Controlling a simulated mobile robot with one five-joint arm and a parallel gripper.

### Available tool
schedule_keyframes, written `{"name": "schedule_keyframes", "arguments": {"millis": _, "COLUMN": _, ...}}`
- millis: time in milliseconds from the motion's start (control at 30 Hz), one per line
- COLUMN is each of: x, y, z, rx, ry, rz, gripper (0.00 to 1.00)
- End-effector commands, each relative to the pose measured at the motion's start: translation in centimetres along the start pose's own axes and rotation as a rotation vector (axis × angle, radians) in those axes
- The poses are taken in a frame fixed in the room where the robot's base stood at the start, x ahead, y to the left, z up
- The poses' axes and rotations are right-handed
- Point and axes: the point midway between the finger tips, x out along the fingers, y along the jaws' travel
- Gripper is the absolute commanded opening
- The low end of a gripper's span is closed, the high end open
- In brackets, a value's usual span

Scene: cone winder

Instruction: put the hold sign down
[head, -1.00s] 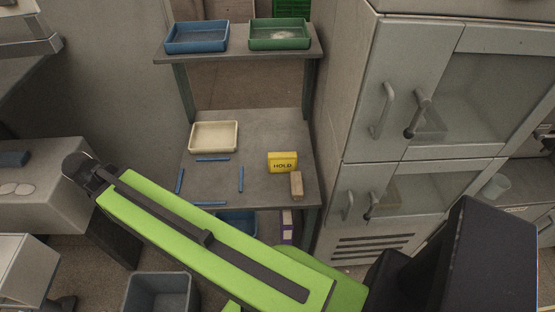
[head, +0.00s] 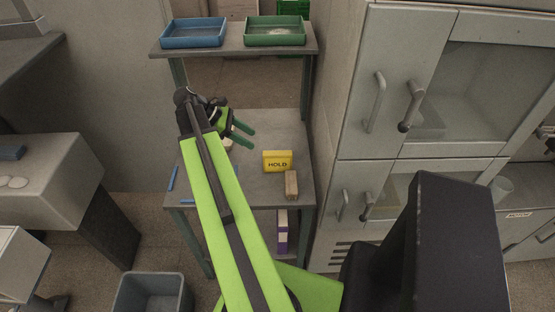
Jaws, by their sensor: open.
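The yellow hold sign (head: 277,161), marked HOLD, stands on the grey table (head: 262,187) at its right half. A small tan wooden block (head: 291,185) is just in front of it. My gripper (head: 247,136), with dark green fingers, is open and empty over the back middle of the table, to the left of the sign and apart from it. My arm and gripper hide most of the cream tray and some of the blue strips (head: 173,178) on the table's left side.
A shelf above the table's back holds a blue tray (head: 194,33) and a green tray (head: 275,31). A tall grey cabinet (head: 365,100) stands close on the right. A grey bin (head: 150,293) is on the floor at front left.

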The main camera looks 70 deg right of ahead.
Motion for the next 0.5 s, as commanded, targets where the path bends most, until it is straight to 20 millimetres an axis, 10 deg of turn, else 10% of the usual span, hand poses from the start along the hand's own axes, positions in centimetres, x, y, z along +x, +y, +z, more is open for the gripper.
{"name": "schedule_keyframes", "arguments": {"millis": 500, "x": 11.6, "y": 0.0, "z": -0.3, "rx": 0.003, "ry": 0.001, "rz": -0.003, "gripper": 0.51}}
